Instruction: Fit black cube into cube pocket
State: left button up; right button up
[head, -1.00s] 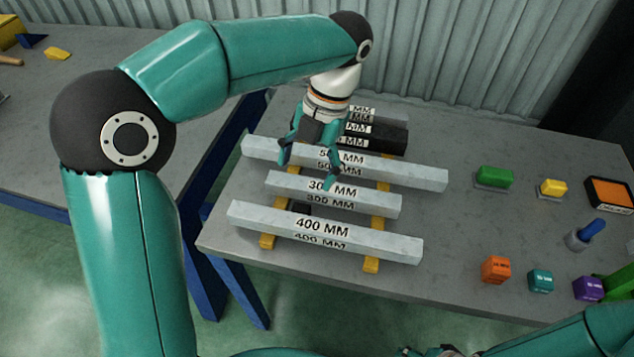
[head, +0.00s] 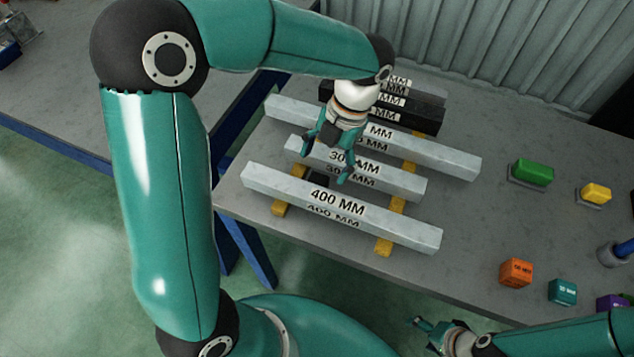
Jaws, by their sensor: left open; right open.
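A small black block (head: 317,178), probably the black cube, lies between the 300 MM bar (head: 410,184) and the 400 MM bar (head: 270,183), partly hidden by them. My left gripper (head: 326,167) is open and empty, pointing down above the 300 MM bar, with its fingertips close to the black block. I cannot tell whether they touch anything. My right gripper (head: 426,336) is open and empty at the bottom, in front of the table. I cannot make out a cube pocket.
The bars rest on yellow rails (head: 385,246). A longer grey bar (head: 455,165) and black bars (head: 425,122) lie behind. At right are a green block (head: 534,171), yellow block (head: 596,193), orange cube (head: 516,272), teal cube (head: 563,291) and blue peg (head: 624,246). Table between is clear.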

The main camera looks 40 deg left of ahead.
aim_at(318, 181)
pick_arm(q)
jog(key=shift+x, duration=2.8)
jog(key=shift+d+f, duration=0.1)
jog(key=shift+d, duration=0.05)
jog(key=c, duration=1.4)
jog(key=shift+o, duration=0.2)
